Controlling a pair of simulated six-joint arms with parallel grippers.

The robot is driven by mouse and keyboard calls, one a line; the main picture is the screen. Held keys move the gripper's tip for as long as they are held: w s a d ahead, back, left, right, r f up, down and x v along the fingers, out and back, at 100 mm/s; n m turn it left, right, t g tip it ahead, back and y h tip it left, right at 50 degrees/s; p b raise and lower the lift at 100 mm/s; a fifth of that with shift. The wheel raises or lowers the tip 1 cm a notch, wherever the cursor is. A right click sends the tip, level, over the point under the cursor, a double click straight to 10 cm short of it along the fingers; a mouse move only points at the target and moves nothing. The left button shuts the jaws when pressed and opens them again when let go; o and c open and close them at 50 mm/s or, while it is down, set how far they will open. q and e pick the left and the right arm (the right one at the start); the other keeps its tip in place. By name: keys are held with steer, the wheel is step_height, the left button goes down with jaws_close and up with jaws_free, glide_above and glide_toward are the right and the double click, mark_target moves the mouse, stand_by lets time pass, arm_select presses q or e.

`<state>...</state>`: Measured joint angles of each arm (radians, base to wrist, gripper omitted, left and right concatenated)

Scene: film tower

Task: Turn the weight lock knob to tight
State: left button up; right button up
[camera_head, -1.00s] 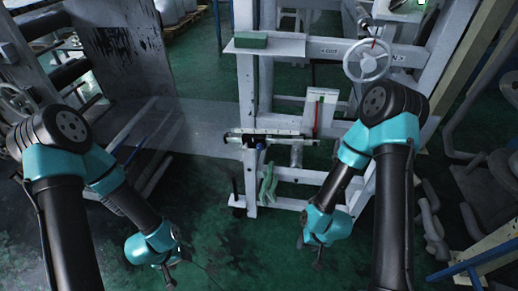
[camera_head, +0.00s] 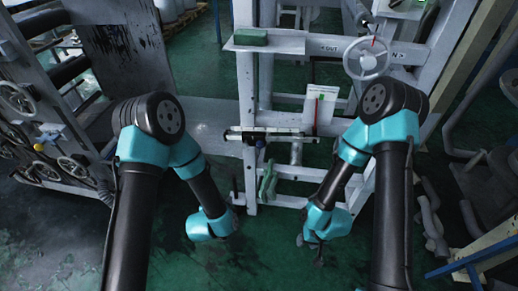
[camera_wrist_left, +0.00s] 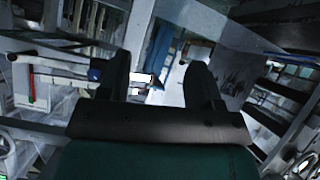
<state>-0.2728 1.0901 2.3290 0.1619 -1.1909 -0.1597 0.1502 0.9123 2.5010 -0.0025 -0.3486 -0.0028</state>
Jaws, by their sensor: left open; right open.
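My right gripper (camera_head: 319,256) is open and empty, low and right of the knob.
A handwheel (camera_head: 367,60) stands on the frame at upper right, with a red-marked white plate (camera_head: 319,111) below it. A green block (camera_head: 251,38) rests on a shelf. Green cloth-like pieces (camera_head: 267,184) hang below the bar. Machine handwheels (camera_head: 17,98) stand at left.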

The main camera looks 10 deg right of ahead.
mark_target(259, 147)
arm_select(q)
steer(key=w+d+r+m+t+h, duration=0.1)
steer(key=d+r+m+t, duration=0.1)
steer(key=d+r+t, duration=0.4)
steer(key=d+r, duration=0.2)
steer(key=d, duration=0.3)
steer(key=shift+w+d+r, duration=0.25)
steer(key=shift+d+r, duration=0.1)
steer(key=shift+d, duration=0.05)
steer(key=x, duration=1.7)
steer(key=shift+w+d+r, duration=0.2)
steer(key=shift+r, duration=0.2)
steer(key=shift+c, duration=0.4)
steer(key=c, duration=0.8)
steer(key=shift+c, duration=0.2)
